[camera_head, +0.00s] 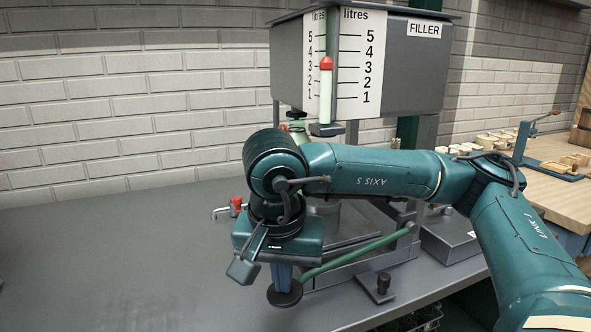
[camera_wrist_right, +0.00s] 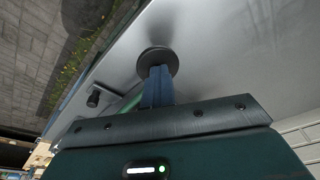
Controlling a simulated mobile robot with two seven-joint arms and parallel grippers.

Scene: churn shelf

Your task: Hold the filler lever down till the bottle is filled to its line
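The green filler lever (camera_head: 355,255) slopes down from its pivot on the right to a round black pad (camera_head: 285,294) at its left end. My right gripper (camera_head: 283,280) points down at this pad. In the right wrist view the blue fingers (camera_wrist_right: 157,88) are together with their tips at the dark pad (camera_wrist_right: 158,61); I cannot tell whether they press on it. The filler tank (camera_head: 410,75) carries a litres scale and a pale upright tube with a red top (camera_head: 326,85). My left gripper is not in view.
A small tap with a red part (camera_head: 236,205) stands left of my wrist. A dark clamp-like foot (camera_head: 377,287) and a grey box (camera_head: 450,236) are to the right. The grey bench (camera_head: 110,260) is clear at left. A wooden bench (camera_head: 555,195) with small blocks is far right.

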